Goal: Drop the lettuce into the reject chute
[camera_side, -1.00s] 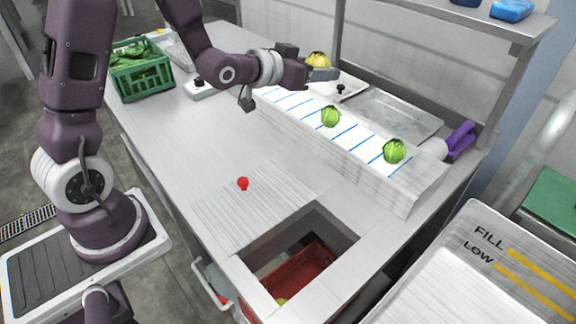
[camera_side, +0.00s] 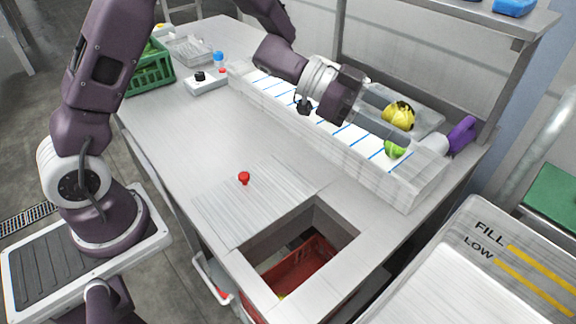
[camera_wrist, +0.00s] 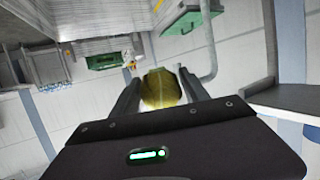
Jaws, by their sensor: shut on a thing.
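My gripper (camera_side: 384,112) is shut on a yellowish lettuce (camera_side: 398,116) with dark patches and holds it up over the back part of the lit, blue-striped strip. In the wrist view, the lettuce (camera_wrist: 161,88) sits between the two fingers. The chute is a square opening (camera_side: 335,222) in the front of the counter, nearer the camera than the gripper. A red crate (camera_side: 300,268) shows below it. A green lettuce (camera_side: 396,150) lies on the strip near its right end, just below the held one in the picture.
A metal tray (camera_side: 425,120) lies behind the strip, under a shelf post. A green crate (camera_side: 150,72) of greens stands at the far left. The middle of the counter is clear.

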